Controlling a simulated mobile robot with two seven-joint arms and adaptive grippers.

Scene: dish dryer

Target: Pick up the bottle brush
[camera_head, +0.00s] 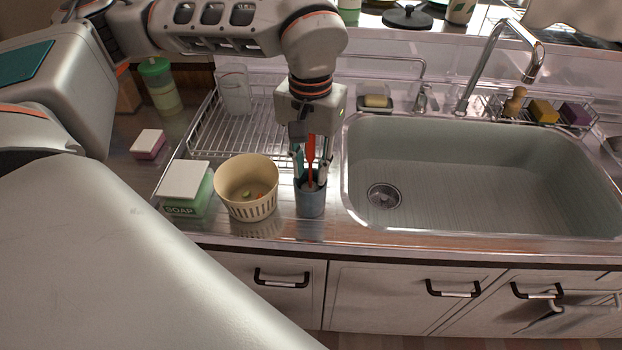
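A dark grey cup (311,198) stands on the counter just left of the sink and holds several upright utensils. One has a red handle (310,150); a teal one and a pale one are beside it. I cannot tell for certain which is the bottle brush, as their lower ends are hidden in the cup. My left gripper (310,158) points down over the cup, its fingers apart on either side of the red handle. It looks open, with no clear contact on any utensil. My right gripper is not in view.
A cream basket (247,188) stands close left of the cup, beside a green soap box (187,190). A wire dish rack (225,140) with a clear glass (234,92) lies behind. The empty sink (470,170) and faucet (490,65) are at right.

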